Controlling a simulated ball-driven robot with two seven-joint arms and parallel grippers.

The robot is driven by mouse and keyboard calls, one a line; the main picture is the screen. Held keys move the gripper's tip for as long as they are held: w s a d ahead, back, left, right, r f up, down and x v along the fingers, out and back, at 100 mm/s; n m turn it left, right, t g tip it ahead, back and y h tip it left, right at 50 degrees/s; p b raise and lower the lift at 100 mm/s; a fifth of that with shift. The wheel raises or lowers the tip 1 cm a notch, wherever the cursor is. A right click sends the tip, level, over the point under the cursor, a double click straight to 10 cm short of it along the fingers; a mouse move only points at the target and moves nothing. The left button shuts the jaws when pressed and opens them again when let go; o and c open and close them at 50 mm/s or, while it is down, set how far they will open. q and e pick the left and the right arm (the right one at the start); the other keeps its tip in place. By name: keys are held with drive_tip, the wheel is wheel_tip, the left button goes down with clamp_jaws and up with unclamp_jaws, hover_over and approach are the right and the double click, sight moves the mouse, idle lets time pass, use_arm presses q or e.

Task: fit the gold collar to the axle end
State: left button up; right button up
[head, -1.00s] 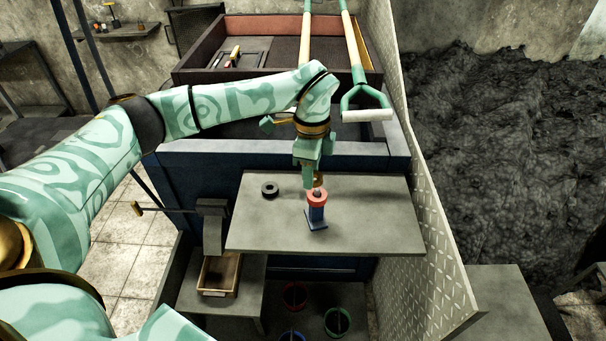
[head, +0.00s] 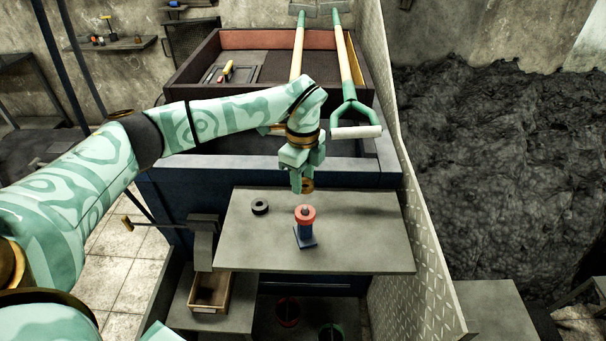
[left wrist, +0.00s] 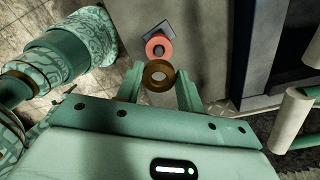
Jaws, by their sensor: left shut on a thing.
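The gold collar (head: 308,186) is a ring held in my left gripper (head: 300,186), which is shut on it. In the left wrist view the collar (left wrist: 160,75) sits between the two fingertips with its hole showing. The axle stands upright on the grey table, with a blue body (head: 305,236) and a red ring (head: 306,214) around its top. The dark axle end (head: 305,210) shows in the red ring's middle. The gold collar is apart from the axle, above or behind it; the exact height is unclear. My right gripper is not in view.
A black ring (head: 260,207) lies on the grey table (head: 365,245), left of the axle. The table's right part is clear. A patterned panel (head: 425,230) borders it on the right. Two long-handled tools (head: 347,70) lean behind. A wooden tray (head: 210,291) sits below left.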

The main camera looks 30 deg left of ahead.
sight(303, 207)
use_arm(q)
drive_tip(key=shift+f+b, duration=1.35)
drive_tip(key=shift+f, duration=1.55)
drive_tip(key=shift+p, duration=0.3)
drive_tip(key=shift+r+p, duration=0.1)
drive_tip(key=shift+p, duration=0.5)
drive_tip(key=shift+f+b, duration=0.5)
drive_tip(key=shift+f, duration=1.05)
drive_tip(key=o, duration=1.1)
drive_tip(key=shift+c, duration=0.2)
drive_tip(key=shift+r, duration=0.15)
wheel_tip(303, 207, up, 16)
drive_tip(key=p, duration=0.1)
drive_tip(key=shift+p, duration=0.35)
